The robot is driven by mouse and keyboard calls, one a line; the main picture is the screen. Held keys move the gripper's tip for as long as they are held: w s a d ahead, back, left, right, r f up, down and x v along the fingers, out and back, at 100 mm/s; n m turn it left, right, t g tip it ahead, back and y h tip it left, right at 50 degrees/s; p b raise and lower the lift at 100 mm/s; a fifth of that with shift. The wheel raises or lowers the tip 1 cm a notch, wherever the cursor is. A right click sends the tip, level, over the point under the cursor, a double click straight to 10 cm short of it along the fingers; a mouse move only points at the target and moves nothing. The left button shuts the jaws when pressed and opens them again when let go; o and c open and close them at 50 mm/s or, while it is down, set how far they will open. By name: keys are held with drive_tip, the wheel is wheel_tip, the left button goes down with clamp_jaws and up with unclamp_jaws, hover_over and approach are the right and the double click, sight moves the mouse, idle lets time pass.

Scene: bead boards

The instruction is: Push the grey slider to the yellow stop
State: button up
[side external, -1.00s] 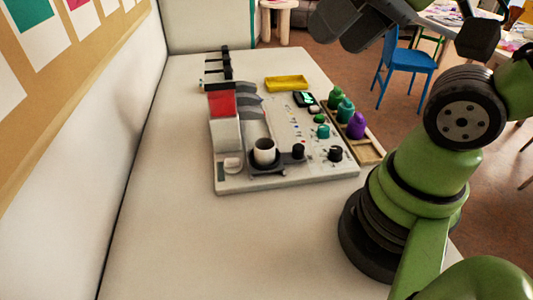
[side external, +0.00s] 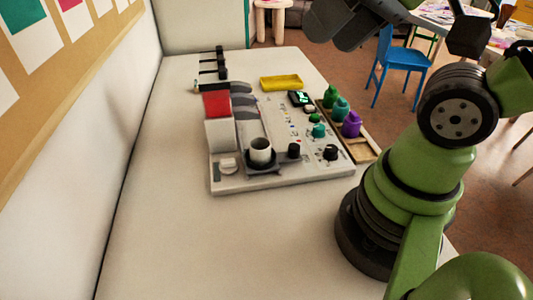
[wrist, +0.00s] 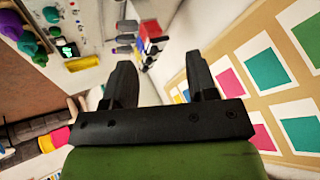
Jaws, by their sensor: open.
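A white board (side external: 290,178) lies on the table with knobs, a red-topped white block (side external: 217,104) and dark grey curved pieces (side external: 243,100). I cannot tell for sure which part is the grey slider; the grey curved pieces also show in the wrist view (wrist: 125,38). A yellow tray (side external: 281,83) sits at the board's far edge, and in the wrist view (wrist: 82,64). No separate yellow stop can be made out. My gripper (wrist: 161,78) has its two dark fingers spread wide with nothing between them. It is away from the board.
Several black pieces (side external: 219,62) lie beyond the board. The near table (side external: 200,250) is clear.

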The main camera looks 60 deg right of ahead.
drive_tip(key=w+d+f+m+g+h, duration=0.2)
drive_tip(key=w+d+f+m+g, duration=0.15)
drive_tip(key=w+f+m, duration=0.3)
drive_tip(key=m+g, duration=0.4)
drive_tip(key=m, duration=0.4)
approach(294, 145)
drive_tip(key=shift+s+a+f+n, duration=0.15)
drive_tip(key=shift+s+n, duration=0.1)
wheel_tip(294, 145, down, 9)
drive_tip(key=shift+f, duration=0.25)
drive_tip(key=shift+c, duration=0.3)
clamp_jaws()
